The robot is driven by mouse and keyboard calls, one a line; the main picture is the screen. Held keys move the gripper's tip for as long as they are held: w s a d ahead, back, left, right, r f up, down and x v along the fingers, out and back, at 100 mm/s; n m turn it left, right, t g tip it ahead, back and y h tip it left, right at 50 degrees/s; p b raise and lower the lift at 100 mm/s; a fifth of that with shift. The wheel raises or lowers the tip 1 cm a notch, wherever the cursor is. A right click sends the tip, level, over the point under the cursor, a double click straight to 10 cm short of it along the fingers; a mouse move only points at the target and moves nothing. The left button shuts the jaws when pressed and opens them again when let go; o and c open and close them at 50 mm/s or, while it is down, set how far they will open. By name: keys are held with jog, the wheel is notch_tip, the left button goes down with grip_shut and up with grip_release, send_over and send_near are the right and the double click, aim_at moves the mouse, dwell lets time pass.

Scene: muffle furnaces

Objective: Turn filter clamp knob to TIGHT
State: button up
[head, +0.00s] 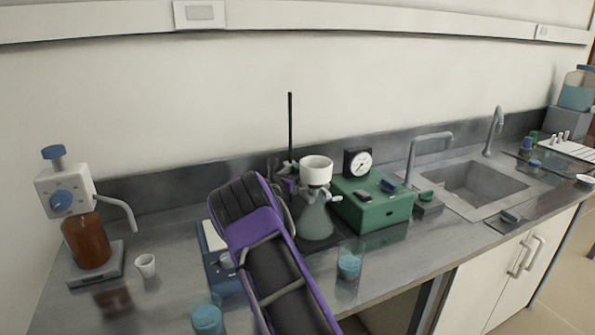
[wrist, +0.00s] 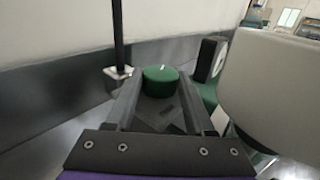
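The green clamp knob (wrist: 160,80) shows in the wrist view, with a small pale mark on its top. My gripper (wrist: 162,92) is open, with its two dark fingers apart and reaching toward the knob, one at either side of it. I cannot tell whether either finger touches it. A dark label plate lies below the knob; its lettering is too small to read. In the head view the white filter funnel (head: 316,170) sits on a conical flask (head: 315,220) beside the stand rod (head: 290,130). My arm covers much of the clamp area there.
The white funnel (wrist: 272,90) stands close on the right in the wrist view, and the black rod (wrist: 118,38) is at left. A green pump box (head: 372,208) with a gauge (head: 357,163) is right of the flask. A beaker (head: 350,260) stands in front.

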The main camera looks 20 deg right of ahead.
grip_shut()
jog(key=shift+w+a+r+m+g+h, duration=0.1)
jog(key=shift+w+r+m+g+h, duration=0.05)
jog(key=shift+m+g+h, duration=0.4)
jog(key=shift+w+m+g+h+b, duration=0.1)
jog(key=shift+m+g+h+b, duration=0.2)
jog(key=shift+m+g+h, duration=0.65)
jog(key=shift+w+m+g+b, duration=0.15)
jog(key=shift+m+g+b, duration=0.35)
jog(key=shift+g+b, duration=0.45)
jog(key=shift+r+m+g+b, duration=0.1)
jog(key=shift+m+g+b, duration=0.25)
jog(key=shift+g, duration=0.4)
jog(key=shift+o, duration=1.8)
grip_release()
jog(key=shift+a, duration=0.1)
jog(key=shift+f, duration=0.2)
